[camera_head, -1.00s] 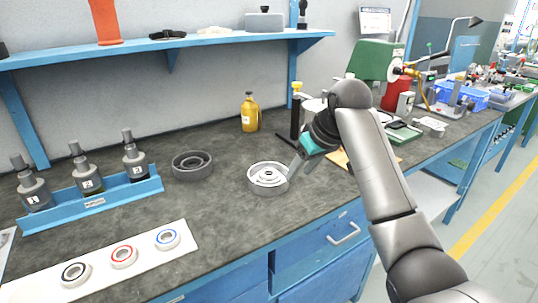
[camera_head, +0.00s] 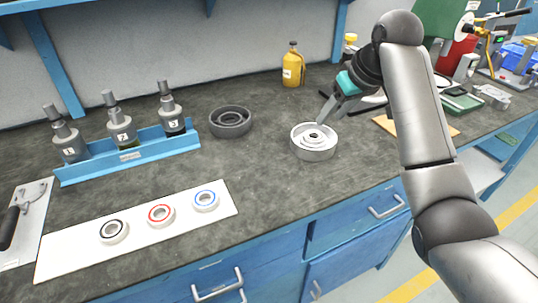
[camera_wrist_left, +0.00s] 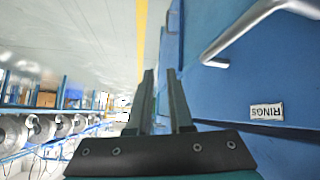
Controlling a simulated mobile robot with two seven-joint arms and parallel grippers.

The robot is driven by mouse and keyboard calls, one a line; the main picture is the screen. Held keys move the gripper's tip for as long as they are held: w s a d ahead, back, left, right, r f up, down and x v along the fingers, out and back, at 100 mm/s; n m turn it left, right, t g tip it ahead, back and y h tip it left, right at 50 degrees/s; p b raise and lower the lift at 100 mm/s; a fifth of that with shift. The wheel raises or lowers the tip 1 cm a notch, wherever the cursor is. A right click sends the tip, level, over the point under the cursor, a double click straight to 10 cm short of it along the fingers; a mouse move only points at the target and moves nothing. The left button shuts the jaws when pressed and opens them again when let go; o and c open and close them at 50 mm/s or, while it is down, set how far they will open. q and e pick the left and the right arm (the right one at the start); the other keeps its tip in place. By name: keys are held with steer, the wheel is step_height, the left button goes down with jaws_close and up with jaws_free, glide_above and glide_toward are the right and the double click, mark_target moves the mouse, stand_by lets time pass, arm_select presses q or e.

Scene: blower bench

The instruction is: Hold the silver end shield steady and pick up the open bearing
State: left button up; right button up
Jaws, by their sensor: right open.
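The silver end shield (camera_head: 314,148) is a round, stepped cup on the dark benchtop, right of the picture's middle. My right gripper (camera_head: 326,114) is at its far right rim, fingers pointing down and left; I cannot tell whether they touch it. Three ring bearings lie on a white strip: a black-ringed one (camera_head: 113,230), a red-ringed one (camera_head: 161,215) and a blue-ringed one (camera_head: 206,200). I cannot tell which is the open bearing. My left gripper (camera_wrist_left: 160,74) shows only in the left wrist view, open and empty, beside the blue drawer fronts.
A dark end shield (camera_head: 230,122) lies left of the silver one. A blue rack (camera_head: 130,155) holds three numbered tools. A yellow bottle (camera_head: 292,68) stands at the back. The white strip (camera_head: 75,260) lies near the front edge. Benchtop between strip and silver shield is clear.

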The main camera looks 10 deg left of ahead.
arm_select(q)
steer(key=s+d+r+t+h, duration=0.1)
steer(key=d+r+t+h, duration=0.2)
steer(key=r, duration=1.1)
steer(key=w+a+r+m+t+h, duration=0.1)
steer(key=w+r+m+t+h, duration=0.15)
steer(key=w+r, duration=0.65)
steer(key=w+a+r+m+t+h, duration=0.1)
steer(key=w+r+m+t+h, duration=0.15)
steer(key=r, duration=1.35)
steer(key=n+g+y, duration=0.3)
steer(key=g+y, duration=0.2)
glide_toward(321, 147)
steer(key=s+a+r, duration=0.4)
steer(key=s, duration=0.2)
steer(key=x, duration=1.5)
steer(key=shift+d+r, duration=0.15)
steer(key=shift+d, duration=0.05)
jaws_close()
steer(key=shift+s, duration=0.1)
